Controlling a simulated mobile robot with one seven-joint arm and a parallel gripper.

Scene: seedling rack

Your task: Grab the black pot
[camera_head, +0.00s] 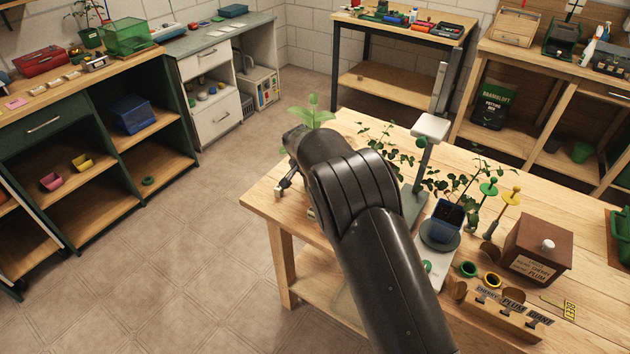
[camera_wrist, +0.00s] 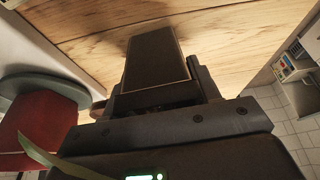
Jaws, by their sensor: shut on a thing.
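My gripper (camera_wrist: 165,98) shows in the wrist view, shut on a dark, box-shaped thing that looks like the black pot (camera_wrist: 157,60). The pot's far side lies against the view of the wooden table top (camera_wrist: 225,35); I cannot tell whether it touches the wood. In the head view my own arm hides the pot and most of the gripper. A seedling with broad green leaves (camera_head: 313,115) rises just beyond the arm's end; its pot is hidden there. A green leaf (camera_wrist: 60,160) also crosses the lower left of the wrist view.
A red pot-like thing (camera_wrist: 35,125) by a grey-green disc (camera_wrist: 50,85) is at the wrist view's left. A blue pot (camera_head: 444,218) with a plant, a grey post stand (camera_head: 428,150) and a brown box (camera_head: 538,247) stand right of my arm. The floor (camera_head: 190,240) left is clear.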

